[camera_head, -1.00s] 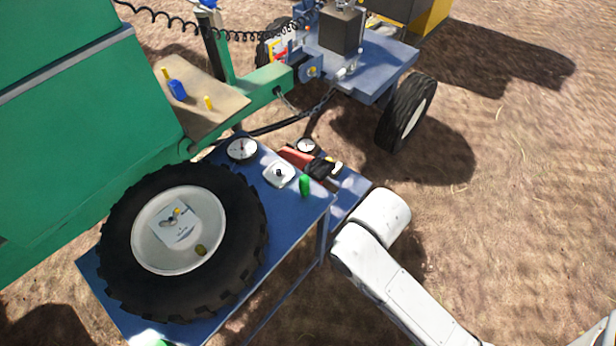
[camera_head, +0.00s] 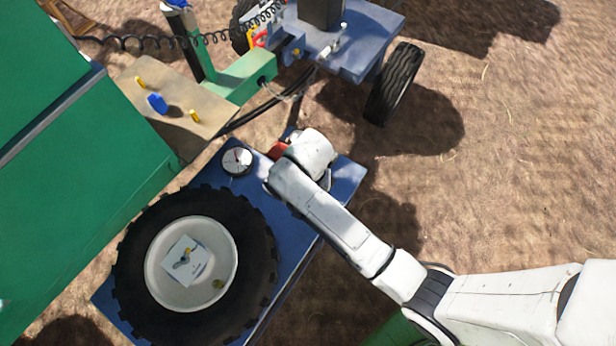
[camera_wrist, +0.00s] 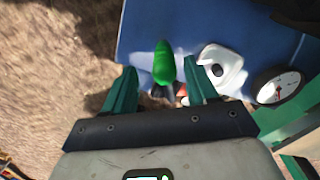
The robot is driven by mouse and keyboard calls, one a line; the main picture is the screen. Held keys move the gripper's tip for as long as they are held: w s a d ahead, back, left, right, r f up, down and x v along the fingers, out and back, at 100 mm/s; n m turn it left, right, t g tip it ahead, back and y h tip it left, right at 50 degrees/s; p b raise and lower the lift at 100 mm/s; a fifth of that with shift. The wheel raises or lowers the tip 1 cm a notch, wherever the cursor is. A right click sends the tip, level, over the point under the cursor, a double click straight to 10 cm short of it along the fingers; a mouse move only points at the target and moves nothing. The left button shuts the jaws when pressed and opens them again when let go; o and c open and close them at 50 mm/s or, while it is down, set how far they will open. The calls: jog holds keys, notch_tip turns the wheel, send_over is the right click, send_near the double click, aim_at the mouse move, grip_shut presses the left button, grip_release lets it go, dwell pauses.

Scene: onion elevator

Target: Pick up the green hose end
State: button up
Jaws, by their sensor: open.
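The green hose end (camera_wrist: 164,58) shows in the wrist view as a small, rounded green piece at the edge of the blue table (camera_wrist: 140,28). My gripper (camera_wrist: 160,78) has its two green fingers spread apart, and the hose end appears between and just beyond their tips. I cannot tell whether a finger touches it. In the head view my white arm lies over the table's right part and hides the hose end and my fingers.
A white square piece with a dark knob (camera_wrist: 221,70) and a round gauge (camera_wrist: 278,87) sit right of the hose end. In the head view a large tyre (camera_head: 130,270) fills the table's left part. A blue trailer (camera_head: 370,38) stands behind. Bare ground lies right.

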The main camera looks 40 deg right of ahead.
jog(key=shift+w+a+f, duration=0.1)
jog(key=shift+f, duration=1.35)
jog(key=shift+a+f, duration=0.1)
jog(key=shift+f, duration=1.35)
grip_shut()
